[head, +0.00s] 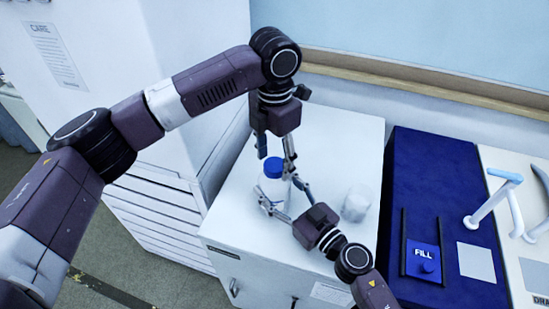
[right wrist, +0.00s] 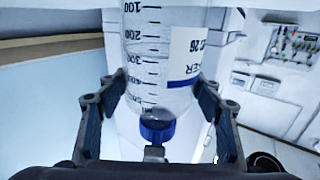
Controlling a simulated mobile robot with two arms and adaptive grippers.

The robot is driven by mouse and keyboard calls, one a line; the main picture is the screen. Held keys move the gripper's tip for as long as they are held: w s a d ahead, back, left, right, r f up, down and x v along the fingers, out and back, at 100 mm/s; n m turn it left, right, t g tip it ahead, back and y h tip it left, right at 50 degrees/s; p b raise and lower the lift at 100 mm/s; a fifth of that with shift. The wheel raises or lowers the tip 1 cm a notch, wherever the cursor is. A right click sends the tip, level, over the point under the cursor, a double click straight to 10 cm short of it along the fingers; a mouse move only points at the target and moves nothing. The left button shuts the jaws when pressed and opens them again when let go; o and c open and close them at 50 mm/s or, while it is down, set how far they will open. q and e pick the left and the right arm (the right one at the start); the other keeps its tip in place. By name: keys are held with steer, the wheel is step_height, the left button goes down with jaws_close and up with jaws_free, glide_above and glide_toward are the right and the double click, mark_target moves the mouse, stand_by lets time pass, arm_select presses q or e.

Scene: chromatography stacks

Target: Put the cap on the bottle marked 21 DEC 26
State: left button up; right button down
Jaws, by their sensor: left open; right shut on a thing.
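A clear bottle (head: 272,190) stands upright at the left part of the white cabinet top. In the right wrist view the bottle (right wrist: 158,60) shows graduations and part of a label with "26"; the rest of the date is out of sight. My right gripper (head: 282,197) is shut around the bottle's body from the right. A blue cap (head: 272,167) is at the bottle's top, and blue also shows near the palm in the right wrist view (right wrist: 157,130). I cannot tell how firmly it sits. My left gripper (head: 276,157) is open, its fingers pointing down close beside the cap.
A whitish, translucent object (head: 357,203) stands on the cabinet top (head: 335,150) to the right. Farther right are a dark blue unit (head: 420,180) marked FILL and a pale station with white levers (head: 494,200). The wall rail runs behind.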

arm_select(q)
steer(key=shift+r, duration=2.25)
steer(key=shift+c, duration=0.5)
